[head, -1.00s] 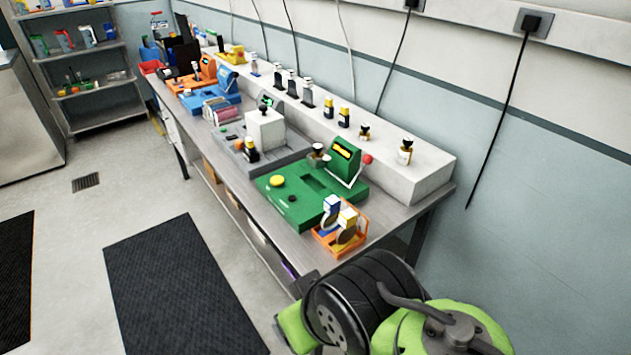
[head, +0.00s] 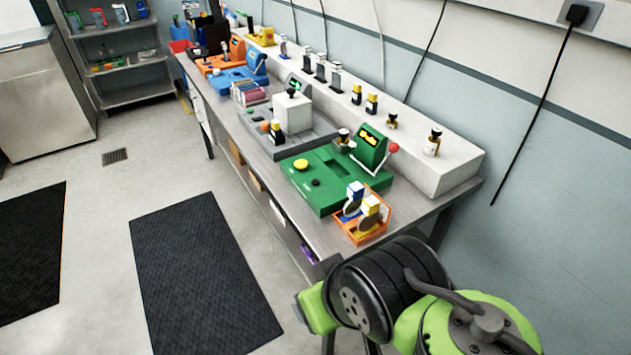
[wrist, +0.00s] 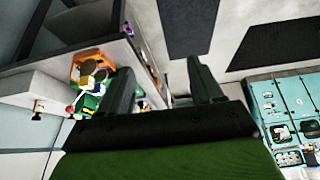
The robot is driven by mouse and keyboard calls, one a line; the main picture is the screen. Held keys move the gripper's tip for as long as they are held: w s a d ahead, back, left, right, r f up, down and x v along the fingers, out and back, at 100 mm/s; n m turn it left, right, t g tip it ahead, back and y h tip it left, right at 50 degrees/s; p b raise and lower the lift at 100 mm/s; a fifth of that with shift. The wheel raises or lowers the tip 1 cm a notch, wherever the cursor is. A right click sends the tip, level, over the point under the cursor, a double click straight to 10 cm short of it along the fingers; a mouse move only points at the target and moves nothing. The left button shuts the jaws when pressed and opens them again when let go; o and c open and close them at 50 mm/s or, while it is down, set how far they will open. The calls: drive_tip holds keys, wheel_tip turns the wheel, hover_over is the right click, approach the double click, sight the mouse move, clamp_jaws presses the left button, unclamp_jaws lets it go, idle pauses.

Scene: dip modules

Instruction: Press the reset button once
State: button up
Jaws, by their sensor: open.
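No button in view has a readable reset label. The green module (head: 326,200) on the workbench has a round yellow button (head: 300,165), a small black knob (head: 315,183), a display (head: 372,142) with yellow marks too small to read, and a red ball-ended lever (head: 393,148). The grey module (head: 262,128) behind it shows a small orange round part (head: 265,126) and a lit green display (head: 294,85). In the wrist view my gripper (wrist: 163,90) is open and empty, its two dark fingers apart, well away from the modules. The head view does not clearly show my fingertips.
Blue (head: 238,88) and orange (head: 212,66) modules stand farther back. A white ledge (head: 455,168) with small bottles runs along the wall. Floor left of the bench is open, with dark mats (head: 205,275).

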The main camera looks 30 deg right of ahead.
clamp_jaws()
idle(1.5)
